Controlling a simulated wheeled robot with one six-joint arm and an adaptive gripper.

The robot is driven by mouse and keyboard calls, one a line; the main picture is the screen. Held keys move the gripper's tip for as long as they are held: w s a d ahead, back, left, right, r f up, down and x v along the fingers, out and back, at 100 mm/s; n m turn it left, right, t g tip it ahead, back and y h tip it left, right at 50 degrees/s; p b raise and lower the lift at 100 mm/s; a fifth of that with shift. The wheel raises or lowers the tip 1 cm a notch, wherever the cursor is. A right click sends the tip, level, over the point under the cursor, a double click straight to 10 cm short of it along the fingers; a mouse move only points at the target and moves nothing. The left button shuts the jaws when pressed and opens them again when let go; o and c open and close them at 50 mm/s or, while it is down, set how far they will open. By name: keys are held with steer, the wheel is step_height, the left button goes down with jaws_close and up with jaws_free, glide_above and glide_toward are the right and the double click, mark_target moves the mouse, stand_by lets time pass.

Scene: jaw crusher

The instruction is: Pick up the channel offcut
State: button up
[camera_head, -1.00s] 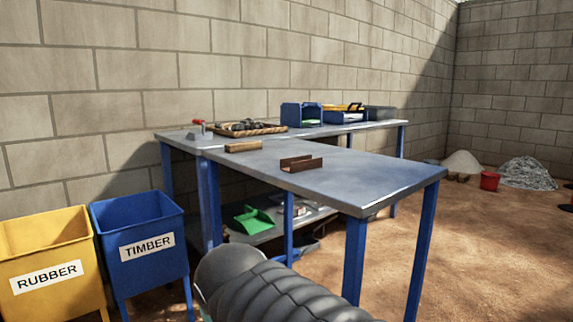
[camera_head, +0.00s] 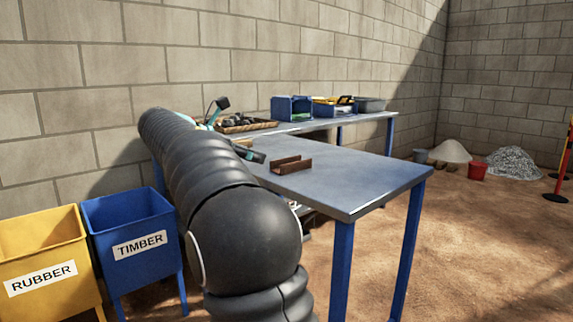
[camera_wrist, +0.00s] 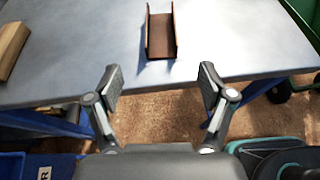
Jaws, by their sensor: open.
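The channel offcut (camera_head: 291,165) is a short rusty brown U-shaped piece, lying on the grey table (camera_head: 340,186) with its open side up. In the wrist view the channel offcut (camera_wrist: 161,34) lies near the table's edge, ahead of my gripper and centred between its fingers. My gripper (camera_wrist: 159,84) is open and empty, its two fingers spread apart, with a gap between the fingertips and the offcut. In the head view my arm covers the table's left part, and only a bit of my gripper (camera_head: 250,155) shows, left of the offcut.
A timber block (camera_wrist: 12,48) lies left of the offcut. A wicker tray (camera_head: 245,126), a blue bin (camera_head: 292,109) and other containers stand on the back table. The blue TIMBER bin (camera_head: 135,235) and yellow RUBBER bin (camera_head: 45,260) stand at left. The table right of the offcut is clear.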

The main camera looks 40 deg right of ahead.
steer(key=b, duration=0.2)
glide_toward(291, 160)
steer(key=shift+s+d+f, duration=0.85)
steer(key=shift+d+f, duration=0.1)
steer(key=shift+d, duration=0.1)
steer(key=shift+r+b+x, duration=0.15)
steer(key=shift+b+x, duration=0.1)
steer(key=shift+x, duration=1.15)
steer(key=shift+r+b+x, duration=0.15)
steer(key=shift+b+x, duration=0.1)
steer(key=shift+x, duration=1.2)
steer(key=shift+s+d+r, duration=0.1)
steer(key=shift+s+d, duration=0.05)
jaws_close()
steer(key=shift+r, duration=0.1)
